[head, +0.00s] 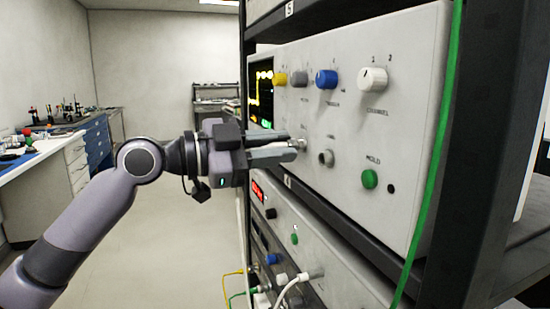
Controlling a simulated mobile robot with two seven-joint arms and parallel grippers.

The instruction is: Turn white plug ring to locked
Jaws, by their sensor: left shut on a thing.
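My left gripper (290,150) reaches in from the left, level with the upper instrument (425,110). Its fingers are shut at a round metal connector (302,144) on the panel; the fingers hide much of it. A second round metal connector (326,158), uncovered, sits just right of it. A white plug (303,278) with a white cable (283,293) is on the lower instrument, well below the gripper. Its ring's lock marks are too small to read. My right gripper is not in view.
Yellow, grey, blue and white knobs (372,79) line the panel above; a green button (370,179) is right of the gripper. A green cable (433,170) hangs down the rack's right side. Open floor (180,240) lies left of the rack.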

